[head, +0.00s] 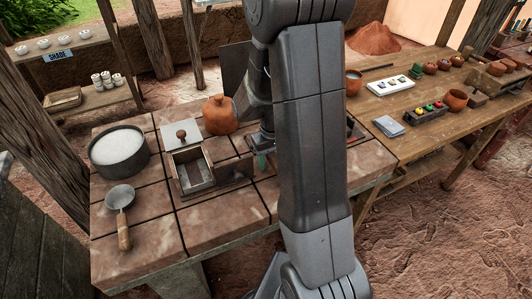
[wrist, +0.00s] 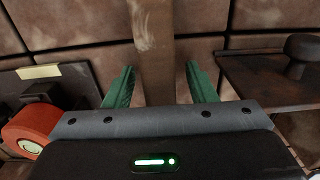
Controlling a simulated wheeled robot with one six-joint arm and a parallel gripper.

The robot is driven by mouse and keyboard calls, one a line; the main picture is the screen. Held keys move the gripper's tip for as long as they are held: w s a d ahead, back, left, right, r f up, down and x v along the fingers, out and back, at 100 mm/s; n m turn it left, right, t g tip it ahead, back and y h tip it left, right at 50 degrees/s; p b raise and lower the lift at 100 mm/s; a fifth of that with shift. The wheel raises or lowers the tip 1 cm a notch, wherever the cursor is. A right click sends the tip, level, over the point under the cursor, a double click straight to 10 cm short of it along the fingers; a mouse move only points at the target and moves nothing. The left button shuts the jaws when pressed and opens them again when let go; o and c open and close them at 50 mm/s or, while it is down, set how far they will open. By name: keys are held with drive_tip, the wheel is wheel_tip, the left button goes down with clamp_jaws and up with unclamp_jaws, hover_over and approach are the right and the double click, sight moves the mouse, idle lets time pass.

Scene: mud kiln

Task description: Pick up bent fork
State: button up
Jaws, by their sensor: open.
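I cannot make out a bent fork in either view; my arm hides part of the tiled worktop in the head view. My gripper (wrist: 160,85) has two green fingers, spread apart, in the wrist view. A brown, wood-like strip (wrist: 155,45) runs up the picture between the fingers, with a gap on both sides. I cannot tell whether it is a handle or part of something larger, or how far below the fingers it lies. In the head view a bit of green finger (head: 262,161) shows low over the worktop, just right of the open box; the rest is hidden.
The tiled worktop (head: 232,210) holds a pot of white material (head: 118,150), a ladle (head: 121,205), an open box (head: 193,175) and an orange jar (head: 220,114). In the wrist view, a dark knobbed plate (wrist: 265,75) lies right and a red-orange round object (wrist: 32,130) left.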

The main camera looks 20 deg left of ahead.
clamp_jaws()
drive_tip(key=shift+r, duration=0.1)
